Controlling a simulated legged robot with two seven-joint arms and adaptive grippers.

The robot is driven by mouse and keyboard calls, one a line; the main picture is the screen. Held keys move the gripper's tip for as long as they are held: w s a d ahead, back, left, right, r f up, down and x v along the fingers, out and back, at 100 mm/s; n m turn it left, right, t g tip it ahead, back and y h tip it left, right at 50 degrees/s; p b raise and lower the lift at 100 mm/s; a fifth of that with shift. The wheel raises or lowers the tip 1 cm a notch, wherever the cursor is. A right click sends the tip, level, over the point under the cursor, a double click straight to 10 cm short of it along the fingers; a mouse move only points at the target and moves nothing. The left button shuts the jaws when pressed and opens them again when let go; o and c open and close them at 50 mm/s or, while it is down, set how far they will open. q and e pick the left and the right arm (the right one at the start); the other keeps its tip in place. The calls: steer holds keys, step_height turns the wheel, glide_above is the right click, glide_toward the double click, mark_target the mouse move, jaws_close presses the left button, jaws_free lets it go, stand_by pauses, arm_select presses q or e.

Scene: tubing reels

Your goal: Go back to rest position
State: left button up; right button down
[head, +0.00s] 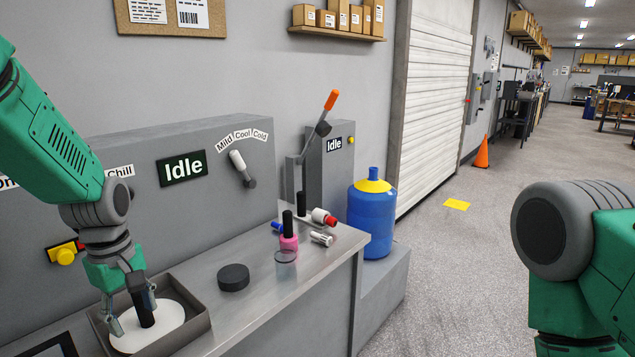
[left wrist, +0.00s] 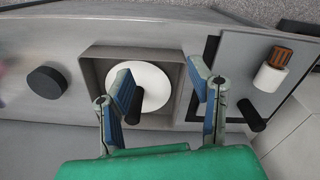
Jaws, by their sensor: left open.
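My left gripper (head: 132,312) points down over a shallow grey tray (head: 199,318) on the counter. In the left wrist view, its two blue-padded fingers (left wrist: 162,85) are spread apart with nothing clamped between them. A white round disc (head: 172,330) lies in the tray, and it also shows in the left wrist view (left wrist: 155,82). A black post (head: 146,312) shows at the disc beside the fingers. I cannot tell whether a finger touches it. Of my right arm, only green and grey links show at the right edge of the head view; its gripper is out of frame.
The grey machine with an "Idle" sign (head: 183,167) rises behind. A blue jug (head: 372,215) stands at its end. The floor beyond is largely open.

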arm_select(q)
steer(key=s+d+f+m+y+b, duration=0.1)
steer(key=s+f+m, duration=0.3)
steer(key=s+f, duration=0.5)
steer(key=s+d+f+m, duration=0.1)
steer(key=s+f+m, duration=0.3)
steer(key=f, duration=0.8)
steer(key=s+f+m, duration=0.3)
steer(key=s, duration=0.5)
steer(key=s+d+f+m, duration=0.1)
steer(key=s+f+m, duration=0.1)
steer(key=s, duration=0.6)
steer(key=shift+s+d+f+m+t+h+b, duration=0.2)
steer(key=shift+s+f+m+t+h+b, duration=0.2)
steer(key=shift+f, duration=0.45)
arm_select(e)
steer(key=shift+a+f, duration=0.15)
steer(key=shift+f, duration=0.65)
